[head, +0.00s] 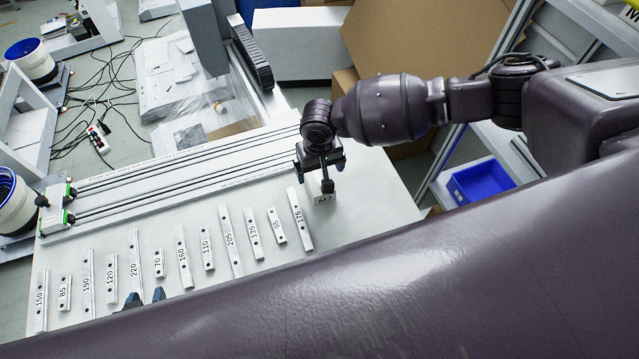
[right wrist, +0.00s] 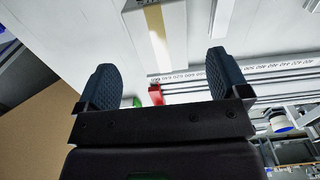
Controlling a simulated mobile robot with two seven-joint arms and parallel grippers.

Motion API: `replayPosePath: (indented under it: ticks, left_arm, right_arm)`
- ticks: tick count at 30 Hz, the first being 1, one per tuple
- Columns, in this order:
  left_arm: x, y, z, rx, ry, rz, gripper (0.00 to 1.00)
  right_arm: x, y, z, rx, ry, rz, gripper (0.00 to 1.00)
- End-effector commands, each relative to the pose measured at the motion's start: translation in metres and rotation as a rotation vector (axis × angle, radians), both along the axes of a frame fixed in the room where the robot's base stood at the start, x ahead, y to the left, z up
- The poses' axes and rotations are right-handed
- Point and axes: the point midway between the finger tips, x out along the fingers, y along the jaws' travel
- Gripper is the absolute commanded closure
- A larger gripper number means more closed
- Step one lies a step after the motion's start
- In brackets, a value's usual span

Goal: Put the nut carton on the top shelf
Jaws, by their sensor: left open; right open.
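The nut carton (head: 325,198) is a small box marked M3, standing on the light table near its right edge in the head view. The right wrist view shows a pale carton with a tan tape strip (right wrist: 157,32) ahead of the fingers. My right gripper (head: 323,176) is open just above and behind the carton, partly covering it; no grip on it shows. In the right wrist view, the open right gripper (right wrist: 161,62) has empty space between its fingers. My left gripper (head: 145,298) shows only its two separated fingertips at the bottom; my arm hides the rest.
Several numbered metal profiles (head: 232,240) lie in a row on the table (head: 370,190), with long rails (head: 190,165) behind. A shelf rack (head: 480,85) at the right holds a blue bin (head: 482,182). A large cardboard box (head: 425,40) stands behind my right arm.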

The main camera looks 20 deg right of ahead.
Motion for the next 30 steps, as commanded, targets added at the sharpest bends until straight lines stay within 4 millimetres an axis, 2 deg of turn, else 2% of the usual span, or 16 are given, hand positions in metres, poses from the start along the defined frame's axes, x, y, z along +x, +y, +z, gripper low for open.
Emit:
replayPosePath:
  ticks: [3, 8, 18, 28, 30]
  left_arm:
    - [0.002, 0.000, -0.001, 0.000, -0.004, -0.002, 0.57]
    - [0.005, -0.001, 0.000, 0.000, -0.008, -0.002, 0.57]
    - [0.007, -0.001, -0.004, 0.000, -0.012, -0.005, 0.57]
    - [0.007, -0.001, -0.004, 0.000, -0.012, -0.005, 0.57]
    - [0.006, -0.001, -0.004, 0.000, -0.011, -0.004, 0.57]
  right_arm:
    - [0.000, 0.000, -0.012, -0.001, 0.000, 0.001, 0.06]
    - [0.000, 0.000, -0.019, -0.001, -0.001, 0.001, 0.06]
    - [-0.002, 0.001, -0.062, -0.001, -0.001, 0.002, 0.06]
    - [-0.002, 0.001, -0.067, 0.000, -0.002, 0.002, 0.06]
    - [-0.002, 0.001, -0.067, 0.000, -0.002, 0.002, 0.16]
